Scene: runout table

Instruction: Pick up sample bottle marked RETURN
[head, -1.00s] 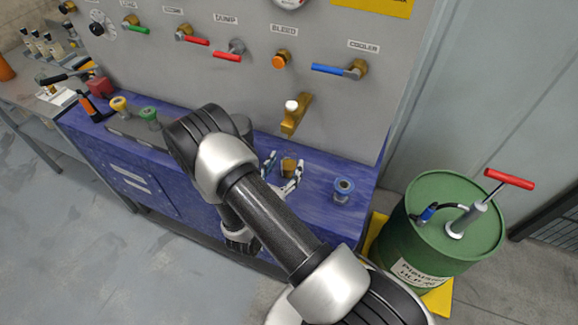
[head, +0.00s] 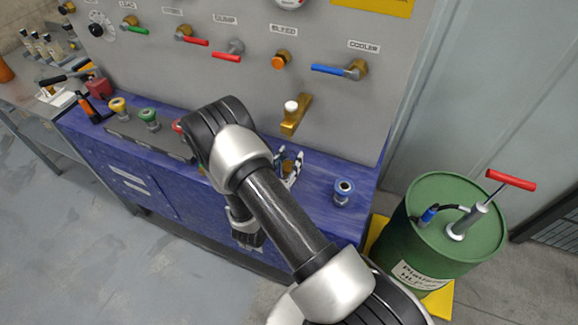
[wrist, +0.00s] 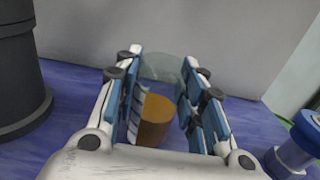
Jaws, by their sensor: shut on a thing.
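My gripper (wrist: 160,95) is shut on a sample bottle (wrist: 152,122), with a finger on either side of it. The bottle shows amber-brown contents low down and a clear, see-through part above, between the fingertips. No RETURN marking can be read on it from here. In the head view my gripper (head: 290,165) is over the right part of the blue bench top, partly behind my arm. The bottle is hard to make out there, and whether it touches the bench cannot be told.
A blue-topped fitting (head: 343,190) stands to the right of my gripper on the blue bench (head: 325,205). A brass valve with a white knob (head: 294,115) juts from the grey panel behind. Green and yellow fittings stand left. A green drum (head: 425,245) is at right.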

